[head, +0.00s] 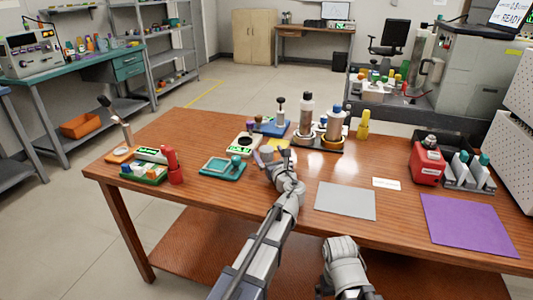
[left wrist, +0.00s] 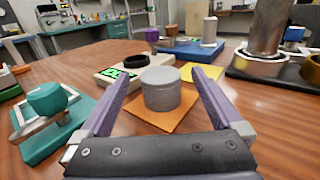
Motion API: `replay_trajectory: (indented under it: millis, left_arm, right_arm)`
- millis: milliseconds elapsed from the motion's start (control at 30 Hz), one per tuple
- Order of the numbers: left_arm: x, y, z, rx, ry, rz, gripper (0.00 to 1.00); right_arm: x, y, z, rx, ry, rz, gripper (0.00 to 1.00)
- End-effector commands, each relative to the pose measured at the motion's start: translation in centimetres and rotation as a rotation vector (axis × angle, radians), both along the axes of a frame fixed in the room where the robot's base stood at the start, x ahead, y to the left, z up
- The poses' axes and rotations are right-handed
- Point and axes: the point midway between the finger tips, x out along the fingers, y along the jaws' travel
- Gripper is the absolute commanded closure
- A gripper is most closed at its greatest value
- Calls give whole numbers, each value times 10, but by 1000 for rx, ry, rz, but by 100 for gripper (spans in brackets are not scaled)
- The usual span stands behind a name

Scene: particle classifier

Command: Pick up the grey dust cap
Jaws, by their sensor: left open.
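The grey dust cap (left wrist: 160,91) is a short upright cylinder with a slightly wider lid. In the left wrist view it stands on an orange square pad (left wrist: 146,121). My left gripper (left wrist: 163,76) is open, with one purple finger on each side of the cap. There is a gap on both sides, and the cap is not held. In the head view my left gripper (head: 268,154) is low over the middle of the table and mostly covers the cap. My right arm shows at the bottom of the head view, but I see no right fingers.
Close to the left gripper are a teal tray-like fixture (left wrist: 48,132) on the left and a white device with a black ring (left wrist: 124,66) behind. A yellow pad (left wrist: 204,74) and a dark stand with bottles (head: 320,141) are to the right. A grey mat (head: 346,201) is clear.

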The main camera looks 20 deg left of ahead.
Motion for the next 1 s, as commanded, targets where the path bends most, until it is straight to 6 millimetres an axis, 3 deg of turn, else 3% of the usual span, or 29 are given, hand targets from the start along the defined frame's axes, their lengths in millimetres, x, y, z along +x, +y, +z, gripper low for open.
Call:
replay_trajectory:
  millis: [100, 367, 1000]
  left_arm:
    - [17, 10, 0, 0, 0, 1, 0]
    - [19, 12, 0, 0, 0, -1, 0]
    - [19, 12, 0, 0, 0, 0, 71]
  right_arm:
    - [0, 0, 0, 0, 0, 0, 0]
    - [0, 0, 0, 0, 0, 0, 0]
    - [0, 0, 0, 0, 0, 0, 0]
